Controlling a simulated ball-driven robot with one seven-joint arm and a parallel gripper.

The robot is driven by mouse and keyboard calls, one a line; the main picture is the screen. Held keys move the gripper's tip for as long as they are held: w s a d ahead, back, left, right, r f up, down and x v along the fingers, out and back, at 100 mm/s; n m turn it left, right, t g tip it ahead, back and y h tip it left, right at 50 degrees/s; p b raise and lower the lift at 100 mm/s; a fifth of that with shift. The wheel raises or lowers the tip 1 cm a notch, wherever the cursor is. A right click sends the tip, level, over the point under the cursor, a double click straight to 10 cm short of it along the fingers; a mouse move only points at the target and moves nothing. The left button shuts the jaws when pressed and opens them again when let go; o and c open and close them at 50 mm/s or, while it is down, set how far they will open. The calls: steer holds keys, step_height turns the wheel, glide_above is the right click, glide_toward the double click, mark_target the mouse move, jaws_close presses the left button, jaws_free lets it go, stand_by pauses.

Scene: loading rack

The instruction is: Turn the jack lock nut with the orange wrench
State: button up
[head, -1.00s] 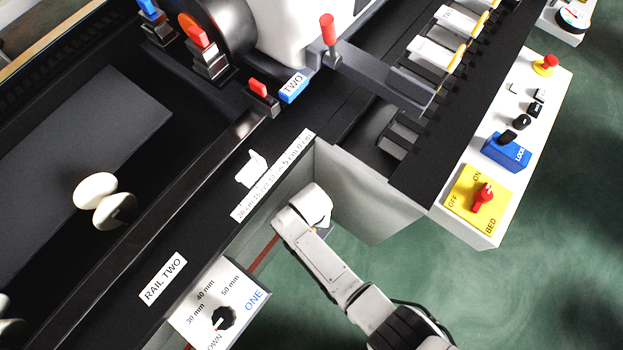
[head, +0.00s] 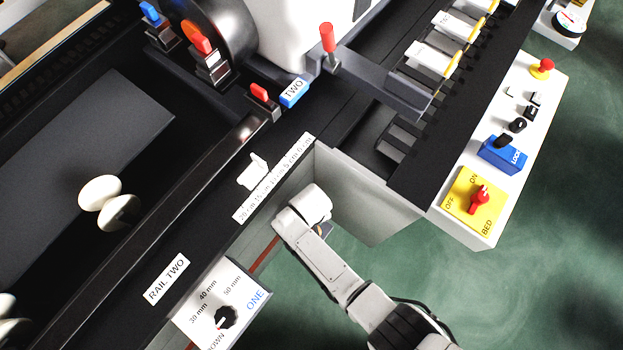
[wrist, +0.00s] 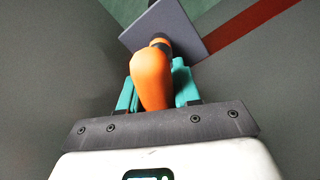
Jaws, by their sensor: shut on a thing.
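In the wrist view my gripper (wrist: 155,98) has teal fingers closed around the orange wrench (wrist: 152,77). The wrench points away from the camera, and its far end meets a dark round part in front of a grey square plate (wrist: 184,28). I cannot tell whether that dark part is the jack lock nut, or whether the wrench is seated on it. In the head view my arm reaches down beside the front wall of the machine bed. The fingers, wrench and nut are hidden there.
A dial plate marked ONE (head: 222,312) sits left of my arm. A grey bed wall (head: 365,195) stands close behind my wrist. A control panel (head: 525,130) with a yellow BED switch (head: 479,198) is at the right. Green floor (head: 350,265) lies open below.

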steer(key=n, duration=0.3)
steer(key=shift+n, duration=0.4)
steer(key=n, duration=0.4)
steer(key=shift+f+b, duration=0.45)
steer(key=shift+f, duration=0.25)
steer(key=shift+r, duration=0.1)
